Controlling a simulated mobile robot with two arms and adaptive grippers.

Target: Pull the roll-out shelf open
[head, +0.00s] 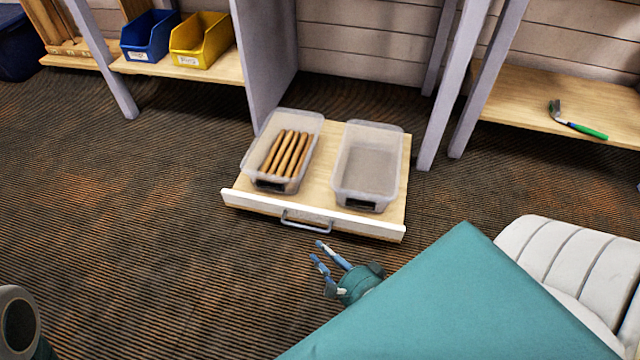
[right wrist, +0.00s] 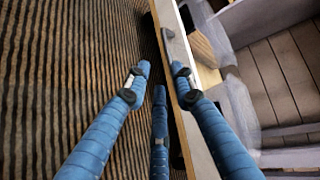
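The roll-out shelf (head: 330,205) is a light wood board with a white front edge and a grey bar handle (head: 306,221). It stands out in front of the bench frame, low over the floor. My right gripper (head: 317,249) is just in front of the handle, apart from it in the head view. Its blue fingers are spread and empty in the right wrist view (right wrist: 160,70), beside the shelf's front edge (right wrist: 187,75). My left gripper is not in view.
Two clear bins stand on the shelf: the left bin (head: 254,165) holds several brown sticks (head: 287,152), the right bin (head: 368,163) looks empty. Grey bench posts (head: 455,85) flank the shelf. A green-handled tool (head: 585,130) lies on the right-hand shelf. Ribbed carpet in front is clear.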

